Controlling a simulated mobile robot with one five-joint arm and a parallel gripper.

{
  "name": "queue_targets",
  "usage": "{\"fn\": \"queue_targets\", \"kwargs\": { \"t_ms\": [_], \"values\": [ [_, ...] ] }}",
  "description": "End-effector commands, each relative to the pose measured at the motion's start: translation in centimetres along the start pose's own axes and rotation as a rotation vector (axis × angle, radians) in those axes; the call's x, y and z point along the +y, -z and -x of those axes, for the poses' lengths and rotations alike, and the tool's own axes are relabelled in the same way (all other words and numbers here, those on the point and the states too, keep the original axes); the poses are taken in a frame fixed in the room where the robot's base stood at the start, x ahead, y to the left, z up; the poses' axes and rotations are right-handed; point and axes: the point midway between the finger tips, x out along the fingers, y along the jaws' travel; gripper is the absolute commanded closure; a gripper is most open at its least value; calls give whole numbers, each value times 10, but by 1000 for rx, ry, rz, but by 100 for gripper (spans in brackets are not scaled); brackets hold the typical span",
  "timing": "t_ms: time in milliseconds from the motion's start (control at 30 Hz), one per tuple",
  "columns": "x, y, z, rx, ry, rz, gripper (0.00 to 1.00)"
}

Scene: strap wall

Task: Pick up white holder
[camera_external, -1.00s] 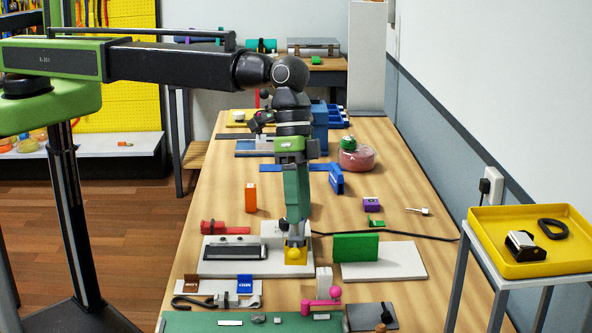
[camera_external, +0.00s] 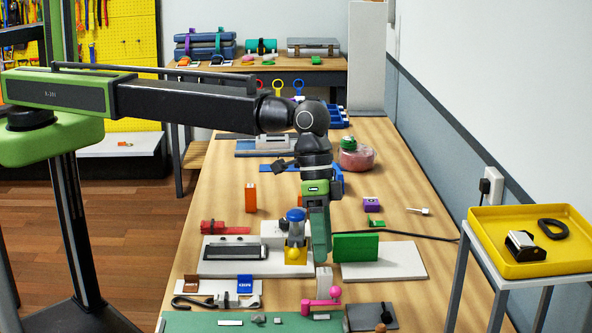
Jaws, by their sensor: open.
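A small white upright piece (camera_external: 323,282) stands near the front of the table beside a pink lever with a ball (camera_external: 333,293); it may be the white holder, but I cannot tell for sure. A white block (camera_external: 271,233) at the back of the left white base also shows. My gripper (camera_external: 321,258) points down from the arm, open, between the yellow-and-blue fixture and the green block. Its tips appear just above and behind the white upright piece in the picture; I cannot tell whether they touch it. No object is seen between the jaws.
The yellow-and-blue fixture (camera_external: 295,240) stands close on the left. A green block (camera_external: 356,247) on a white plate (camera_external: 395,262) is on the right. An orange block (camera_external: 251,197) and purple box (camera_external: 371,204) stand further back. A black cable (camera_external: 425,236) crosses the right side.

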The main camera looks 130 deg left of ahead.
Motion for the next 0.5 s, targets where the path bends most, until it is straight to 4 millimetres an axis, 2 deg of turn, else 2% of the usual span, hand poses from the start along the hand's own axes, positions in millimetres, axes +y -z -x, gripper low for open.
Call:
{"fn": "queue_targets", "kwargs": {
  "t_ms": [33, 167, 267, 500],
  "values": [
    [-1, 0, -9, 0, 0, 0, 40],
    [0, 0, -7, 0, 0, 0, 40],
    [-1, -1, -15, 0, 0, 0, 40],
    [-6, -4, -56, 0, 0, 1, 40]
  ]
}}
